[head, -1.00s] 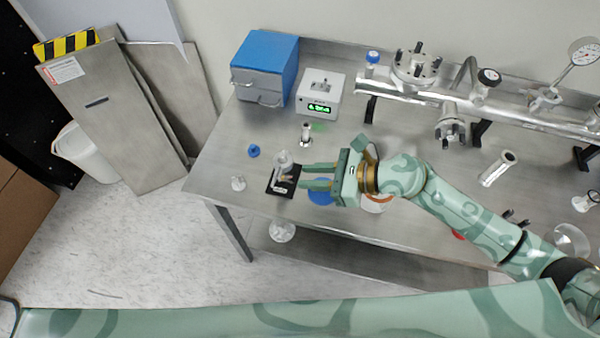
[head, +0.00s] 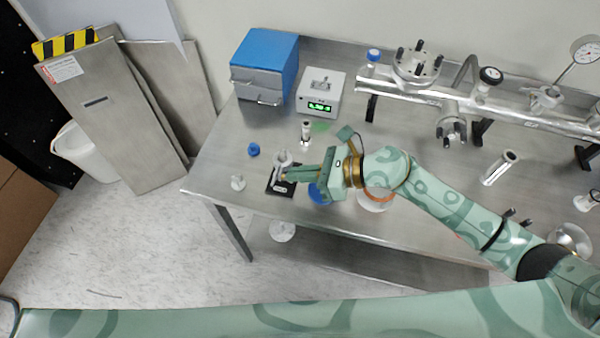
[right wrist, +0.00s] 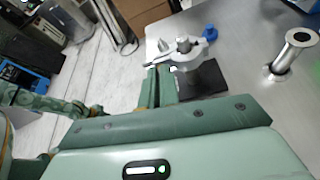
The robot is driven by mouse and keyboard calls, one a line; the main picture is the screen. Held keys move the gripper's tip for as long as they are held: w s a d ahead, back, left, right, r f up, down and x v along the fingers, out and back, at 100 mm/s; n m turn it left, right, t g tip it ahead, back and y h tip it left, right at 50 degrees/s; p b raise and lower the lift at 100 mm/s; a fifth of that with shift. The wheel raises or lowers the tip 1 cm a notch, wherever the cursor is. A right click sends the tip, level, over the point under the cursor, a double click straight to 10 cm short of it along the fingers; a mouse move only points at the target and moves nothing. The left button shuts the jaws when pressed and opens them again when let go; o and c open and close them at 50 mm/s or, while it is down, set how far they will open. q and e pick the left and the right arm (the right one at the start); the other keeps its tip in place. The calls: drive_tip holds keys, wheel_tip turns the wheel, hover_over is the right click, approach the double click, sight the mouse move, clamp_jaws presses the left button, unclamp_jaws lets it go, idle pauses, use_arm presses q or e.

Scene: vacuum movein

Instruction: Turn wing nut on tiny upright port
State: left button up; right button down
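The tiny upright port (head: 282,157) is a small silver fitting with a clamp around it, standing on a black plate (head: 273,187) near the table's front left. The clamp (right wrist: 188,58) also shows in the right wrist view, above its black plate (right wrist: 211,80). My right gripper (head: 287,173) reaches in from the right, with its fingers close together and their tips at the clamp's side. In the right wrist view the fingertips (right wrist: 159,69) meet the silver wing nut part, which they mostly hide. My left gripper is not in view.
A blue cap (head: 253,150) and a small white part (head: 238,183) lie left of the port. A short metal tube (head: 305,132) stands behind it. A blue disc (head: 319,194) lies under my right gripper. A grey box with a green display (head: 320,95) stands further back.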

drive_tip(key=shift+w+m, duration=0.1)
drive_tip(key=shift+m, duration=0.2)
drive_tip(key=c, duration=1.6)
unclamp_jaws()
drive_tip(key=shift+c, duration=0.2)
drive_tip(key=v, duration=1.6)
drive_tip(key=shift+d, duration=0.25)
drive_tip(key=shift+w, duration=0.15)
